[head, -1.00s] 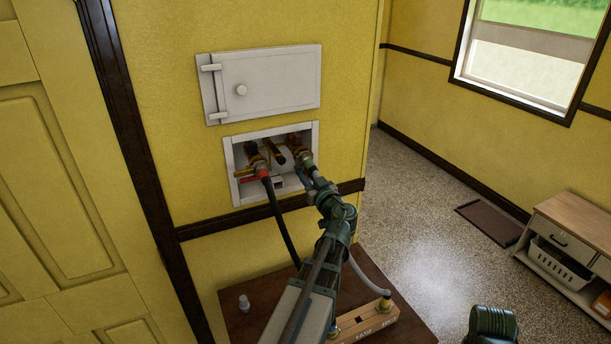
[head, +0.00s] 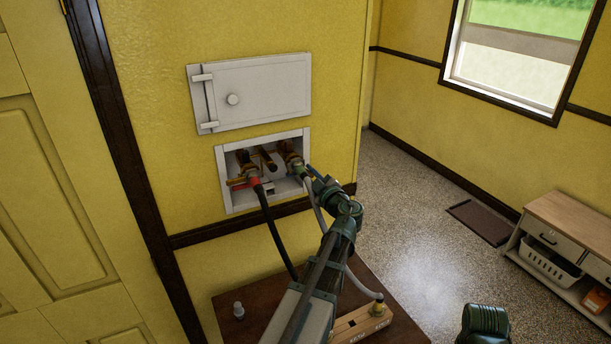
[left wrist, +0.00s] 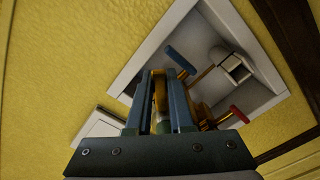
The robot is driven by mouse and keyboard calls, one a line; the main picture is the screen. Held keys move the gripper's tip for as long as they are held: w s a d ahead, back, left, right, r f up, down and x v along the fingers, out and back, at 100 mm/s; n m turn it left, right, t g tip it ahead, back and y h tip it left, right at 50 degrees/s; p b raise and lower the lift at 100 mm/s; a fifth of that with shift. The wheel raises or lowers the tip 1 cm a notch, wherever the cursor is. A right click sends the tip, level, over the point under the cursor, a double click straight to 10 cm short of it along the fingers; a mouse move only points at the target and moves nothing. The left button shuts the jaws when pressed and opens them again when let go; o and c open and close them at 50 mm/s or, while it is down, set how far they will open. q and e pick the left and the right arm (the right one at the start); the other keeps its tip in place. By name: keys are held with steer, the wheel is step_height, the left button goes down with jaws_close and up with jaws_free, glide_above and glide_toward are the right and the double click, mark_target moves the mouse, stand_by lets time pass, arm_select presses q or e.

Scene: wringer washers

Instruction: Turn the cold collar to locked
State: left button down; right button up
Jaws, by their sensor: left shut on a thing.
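The recessed white valve box (head: 222,180) in the yellow wall holds two brass valves. The left one has a red handle (head: 236,182) and a black hose (head: 272,225). The right one, the cold valve (head: 291,158), has a blue handle (left wrist: 181,59) in the left wrist view and a grey hose (head: 317,214). My left gripper (head: 306,176) is at the cold valve's lower end. In the left wrist view, its fingers (left wrist: 160,88) are shut around the brass cold collar (left wrist: 160,94), which they partly hide. Its locked mark cannot be made out. My right gripper is not in view.
A closed white door panel (head: 265,92) is above the box. A brown table (head: 235,325) below holds a small pale bottle (head: 239,310) and a wooden block (head: 362,323) with a brass fitting.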

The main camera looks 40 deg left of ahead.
arm_select(q)
steer(key=r+n, duration=0.1)
steer(key=w+n+p, duration=0.1)
steer(key=n, duration=0.1)
steer(key=shift+d+r+n, duration=0.2)
steer(key=shift+r+n, duration=0.1)
steer(key=shift+r, duration=0.05)
steer(key=shift+w+d+r+n+p, duration=0.1)
steer(key=shift+r+n+p, duration=0.35)
steer(key=shift+n, duration=0.45)
steer(key=shift+w+d+r+n+p, duration=0.1)
steer(key=shift+r+n+p, duration=0.15)
steer(key=shift+n+p, duration=0.45)
steer(key=shift+n, duration=0.3)
steer(key=c, duration=0.8)
jaws_free()
steer(key=shift+s, duration=0.1)
steer(key=v, duration=1.3)
steer(key=shift+s+d, duration=0.2)
steer(key=shift+d, duration=0.1)
